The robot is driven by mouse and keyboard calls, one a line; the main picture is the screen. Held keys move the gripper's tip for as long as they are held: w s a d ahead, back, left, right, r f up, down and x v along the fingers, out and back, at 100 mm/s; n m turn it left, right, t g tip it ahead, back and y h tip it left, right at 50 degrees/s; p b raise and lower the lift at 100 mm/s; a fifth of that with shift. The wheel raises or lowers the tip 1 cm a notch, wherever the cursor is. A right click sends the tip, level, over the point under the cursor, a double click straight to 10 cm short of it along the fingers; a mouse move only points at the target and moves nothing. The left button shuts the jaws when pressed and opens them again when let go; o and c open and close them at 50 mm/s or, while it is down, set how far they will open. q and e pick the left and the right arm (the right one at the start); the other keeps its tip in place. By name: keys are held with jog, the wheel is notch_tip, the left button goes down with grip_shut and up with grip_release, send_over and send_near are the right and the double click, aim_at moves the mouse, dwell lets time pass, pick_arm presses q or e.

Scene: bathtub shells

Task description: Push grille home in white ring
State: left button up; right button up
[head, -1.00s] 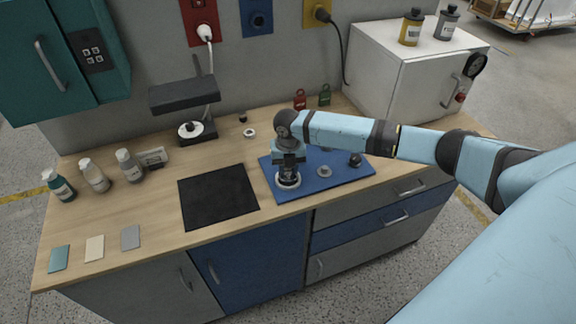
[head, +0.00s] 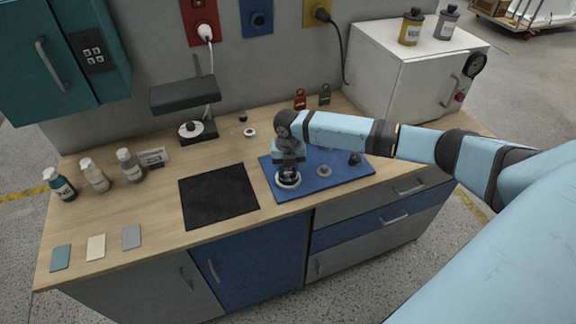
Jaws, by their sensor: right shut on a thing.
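A white ring (head: 289,185) stands on the blue mat (head: 330,183) near the mat's left edge. My right gripper (head: 288,173) points straight down over the ring, with its fingertips at the ring's opening. It is shut on a small dark thing, likely the grille, which is mostly hidden by the fingers. I cannot tell how deep the grille sits in the ring. My left gripper is out of view.
A small grey disc (head: 323,170) and a dark round part (head: 354,159) lie on the blue mat to the right. A black mat (head: 218,196) lies to the left. Several bottles (head: 95,175) stand at the far left. A white cabinet (head: 400,70) stands at back right.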

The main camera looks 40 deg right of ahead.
jog(key=shift+f+b, duration=0.35)
jog(key=shift+f, duration=0.6)
jog(key=o, duration=1)
notch_tip(320, 180, up, 14)
jog(key=shift+b, duration=0.85)
